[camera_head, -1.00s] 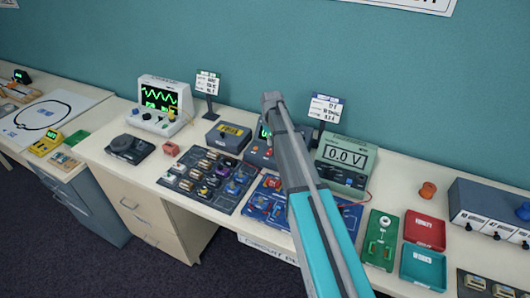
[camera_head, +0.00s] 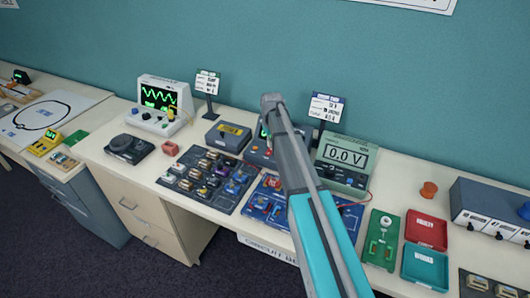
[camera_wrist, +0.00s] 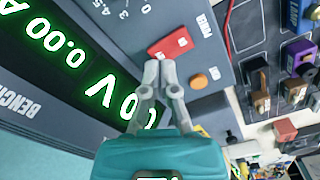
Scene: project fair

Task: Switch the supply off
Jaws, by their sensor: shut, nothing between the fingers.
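The bench supply (camera_head: 257,152) stands on the bench, mostly hidden behind my arm in the head view. In the wrist view its dark panel (camera_wrist: 85,70) shows green digits reading 0.00 A and part of a V reading. A red rocker switch (camera_wrist: 168,48) sits on its grey front, beside a POWER label. An orange round lamp or button (camera_wrist: 198,82) is beside the switch. My gripper (camera_wrist: 160,68) is shut and empty, its fingertips at the edge of the red switch. I cannot tell whether they touch it.
A meter reading 0.0 V (camera_head: 346,158) stands right of the supply. A tray of components (camera_head: 205,182) and a blue circuit board (camera_head: 265,205) lie in front. A yellow-labelled box (camera_head: 228,134) is on the left. A red wire runs near the meter.

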